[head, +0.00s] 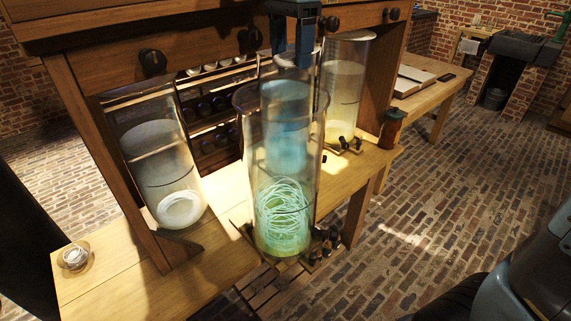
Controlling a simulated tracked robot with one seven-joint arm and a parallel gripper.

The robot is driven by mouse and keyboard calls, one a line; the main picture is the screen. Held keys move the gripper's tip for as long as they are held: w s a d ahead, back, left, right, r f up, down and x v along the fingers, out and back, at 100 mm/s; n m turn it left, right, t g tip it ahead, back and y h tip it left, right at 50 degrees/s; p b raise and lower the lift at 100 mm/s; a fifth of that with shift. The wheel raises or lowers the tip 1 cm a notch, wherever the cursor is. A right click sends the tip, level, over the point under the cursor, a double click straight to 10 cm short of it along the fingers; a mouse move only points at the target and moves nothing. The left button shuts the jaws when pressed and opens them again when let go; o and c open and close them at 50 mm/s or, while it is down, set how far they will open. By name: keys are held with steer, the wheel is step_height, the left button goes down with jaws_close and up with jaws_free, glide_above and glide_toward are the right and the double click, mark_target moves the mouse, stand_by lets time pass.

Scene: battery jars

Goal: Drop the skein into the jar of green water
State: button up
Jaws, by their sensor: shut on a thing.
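A tall glass jar of green water (246,150) stands at the front middle of the wooden bench. A tangled pale green skein of loose strands (284,215) shows through its wall, low in the jar. My dark gripper (293,62) points down at the top middle, just above the far side of this jar's rim in the picture. It is shut, but what it holds cannot be made out. The gripper is well above the visible strands and apart from them. A bluish column (287,115) shows through the glass below the gripper; whether it is inside or behind the jar is unclear.
A cloudy jar (160,150) with a white coil at its bottom stands left, and a yellowish jar (345,90) behind right. A small dish (75,257) sits on the bench's left end. A wooden post and knobbed beam frame the jars.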

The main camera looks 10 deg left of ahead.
steer(key=shift+w+d+f, duration=0.1)
steer(key=shift+w+f, duration=0.15)
steer(key=shift+f, duration=0.2)
steer(key=shift+s+f, duration=0.1)
steer(key=shift+f, duration=2.45)
steer(key=o, duration=1.1)
steer(key=shift+r, duration=0.1)
step_height(320, 180, up, 14)
steer(key=shift+f, duration=0.2)
